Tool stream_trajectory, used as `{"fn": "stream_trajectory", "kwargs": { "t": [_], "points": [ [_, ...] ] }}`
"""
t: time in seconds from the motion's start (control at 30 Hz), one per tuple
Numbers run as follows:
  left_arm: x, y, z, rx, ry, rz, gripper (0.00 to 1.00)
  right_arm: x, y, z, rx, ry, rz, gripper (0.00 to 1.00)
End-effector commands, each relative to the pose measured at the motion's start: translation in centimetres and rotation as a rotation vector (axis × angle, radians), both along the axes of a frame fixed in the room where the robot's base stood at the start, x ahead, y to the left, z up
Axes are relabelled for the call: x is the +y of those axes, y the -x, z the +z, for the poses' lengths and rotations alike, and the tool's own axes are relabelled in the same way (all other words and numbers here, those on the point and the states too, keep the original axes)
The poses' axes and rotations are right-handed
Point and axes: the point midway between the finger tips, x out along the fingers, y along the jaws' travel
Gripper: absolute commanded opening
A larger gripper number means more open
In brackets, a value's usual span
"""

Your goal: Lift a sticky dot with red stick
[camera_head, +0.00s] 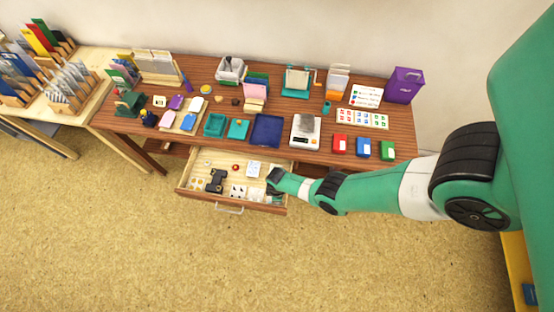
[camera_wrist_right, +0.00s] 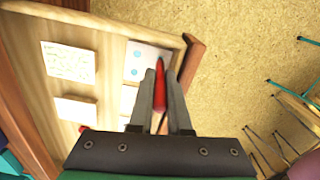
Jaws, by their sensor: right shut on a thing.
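My right gripper (camera_wrist_right: 160,90) is shut on the red stick (camera_wrist_right: 159,92), which stands between its two fingers and points away from the wrist. A pale sheet with blue sticky dots (camera_wrist_right: 137,52) lies in the open drawer just beyond the stick's tip. I cannot tell whether the tip touches the sheet. In the head view my right gripper (camera_head: 274,179) reaches over the right part of the drawer and hides what is under it. My left gripper is not in view.
The open wooden drawer (camera_head: 228,210) holds several small cards, a dark object (camera_head: 215,181) and a red round piece (camera_head: 236,167). Its walls surround the gripper's area. The tabletop above is crowded with trays, inkpads and a scale (camera_head: 305,133). The floor in front is clear.

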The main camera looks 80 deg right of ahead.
Motion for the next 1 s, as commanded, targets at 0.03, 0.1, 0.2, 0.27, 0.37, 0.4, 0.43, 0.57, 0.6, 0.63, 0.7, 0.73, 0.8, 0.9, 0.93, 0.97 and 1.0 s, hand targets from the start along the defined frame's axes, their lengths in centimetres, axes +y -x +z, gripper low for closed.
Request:
{"fn": "stream_trajectory", "kwargs": {
  "t": [0.03,0.1,0.2,0.27,0.37,0.4,0.43,0.57,0.6,0.63,0.7,0.73,0.8,0.9,0.93,0.97,1.0],
  "points": [
    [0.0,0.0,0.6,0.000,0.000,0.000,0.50,0.0,0.0,0.6,0.001,-0.001,0.000,0.00],
    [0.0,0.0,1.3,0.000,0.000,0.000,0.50,0.0,0.0,1.3,0.001,-0.001,0.000,0.00],
    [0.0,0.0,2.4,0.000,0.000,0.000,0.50,0.0,0.0,2.4,0.000,0.000,0.000,0.00],
    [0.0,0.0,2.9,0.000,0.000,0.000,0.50,0.0,0.0,2.9,0.000,0.000,0.000,0.00],
    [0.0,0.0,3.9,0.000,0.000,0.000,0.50,0.0,0.0,3.9,0.000,0.000,0.000,0.00],
    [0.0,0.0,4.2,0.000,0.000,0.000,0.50,0.0,0.0,4.3,0.000,0.000,0.000,0.00],
    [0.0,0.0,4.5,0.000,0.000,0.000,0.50,0.0,0.0,4.5,0.000,0.000,0.000,0.00],
    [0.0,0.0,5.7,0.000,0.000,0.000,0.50,0.0,0.0,5.8,0.000,0.000,0.000,0.00],
    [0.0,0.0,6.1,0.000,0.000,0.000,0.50,0.0,0.0,6.1,0.000,0.000,0.000,0.00],
    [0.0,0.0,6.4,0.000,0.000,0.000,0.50,0.0,0.0,6.4,0.000,0.000,0.000,0.00],
    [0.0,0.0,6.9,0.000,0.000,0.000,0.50,0.0,0.0,6.9,0.000,0.000,0.000,0.00],
    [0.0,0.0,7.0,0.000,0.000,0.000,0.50,0.0,0.0,7.0,0.000,0.000,0.000,0.00],
    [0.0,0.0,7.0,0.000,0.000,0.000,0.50,0.0,0.0,7.1,0.000,0.000,0.000,0.00],
    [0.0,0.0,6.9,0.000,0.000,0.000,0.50,0.0,0.0,6.9,0.000,0.000,0.000,0.00],
    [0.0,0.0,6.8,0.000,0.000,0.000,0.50,0.0,0.0,6.9,0.000,0.000,0.000,0.00],
    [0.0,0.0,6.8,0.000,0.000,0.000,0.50,0.0,0.0,6.9,0.000,0.000,0.000,0.00],
    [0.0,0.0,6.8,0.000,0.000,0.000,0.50,0.0,0.0,6.9,0.000,0.000,0.000,0.00]
  ]
}}
